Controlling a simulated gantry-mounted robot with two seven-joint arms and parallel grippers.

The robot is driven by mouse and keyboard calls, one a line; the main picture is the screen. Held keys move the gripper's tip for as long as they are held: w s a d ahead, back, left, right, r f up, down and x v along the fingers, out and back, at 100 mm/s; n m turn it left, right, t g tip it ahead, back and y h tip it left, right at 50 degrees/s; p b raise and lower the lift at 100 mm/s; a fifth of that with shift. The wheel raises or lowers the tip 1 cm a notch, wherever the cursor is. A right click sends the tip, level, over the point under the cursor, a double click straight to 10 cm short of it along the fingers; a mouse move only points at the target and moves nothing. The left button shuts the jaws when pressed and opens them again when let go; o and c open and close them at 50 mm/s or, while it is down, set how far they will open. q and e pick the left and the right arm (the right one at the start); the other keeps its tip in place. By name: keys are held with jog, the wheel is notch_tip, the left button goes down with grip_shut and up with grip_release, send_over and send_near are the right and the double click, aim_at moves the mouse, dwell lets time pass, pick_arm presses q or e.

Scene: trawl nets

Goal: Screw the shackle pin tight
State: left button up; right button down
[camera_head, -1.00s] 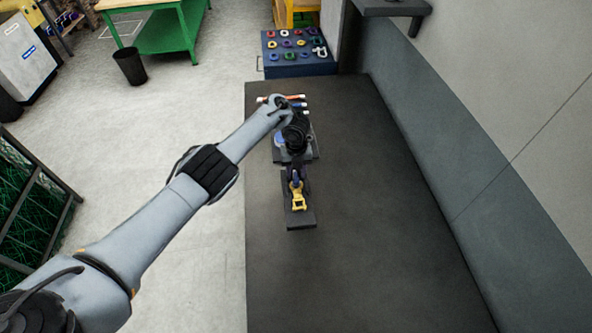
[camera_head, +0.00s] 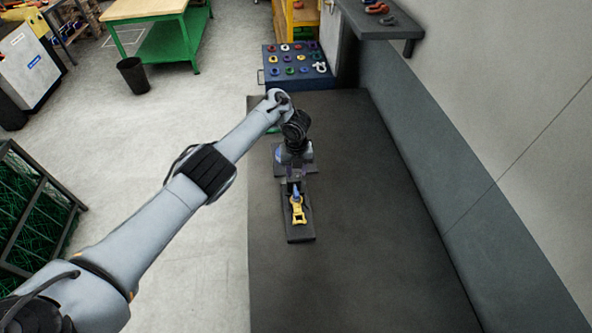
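A yellow shackle (camera_head: 298,215) lies on a dark narrow block (camera_head: 301,236) on the dark bench top. A small blue piece, seemingly the pin's end (camera_head: 296,196), shows at the shackle's far side. My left arm comes in from the left, and its wrist bends down over the bench. My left gripper (camera_head: 295,183) points toward the near side, with its tips close to the blue piece. The fingers are small and dark, so I cannot tell whether they are open or touch the pin. My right gripper is not in view.
The dark bench (camera_head: 370,240) is clear to the right and in front of the block. A blue board (camera_head: 298,70) with several coloured shackles stands beyond its far end. A wall shelf (camera_head: 378,25) holds more shackles. A grey wall bounds the right.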

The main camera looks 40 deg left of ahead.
pick_arm(q)
jog(key=shift+r+p, duration=0.5)
jog(key=shift+r, duration=0.35)
jog(key=d+f+n+t+p, duration=0.2)
jog(key=d+f+n+p, duration=0.1)
jog(key=d+f, duration=0.5)
jog(key=s+d+n+t+p, duration=0.25)
jog(key=s+d+n, duration=0.45)
jog(key=s+d, duration=0.35)
jog(key=s+r+n+p, duration=0.2)
jog(key=s+r+n, duration=0.5)
jog(key=s, duration=0.4)
jog(key=s+a+r+n+p, duration=0.1)
jog(key=s+r+n+p, duration=0.2)
jog(key=s+r+n, duration=0.4)
jog(key=s+r+g, duration=0.1)
jog(key=s+r, duration=0.1)
jog(key=s, duration=0.3)
jog(key=shift+r, duration=0.35)
jog(key=shift+s, duration=0.1)
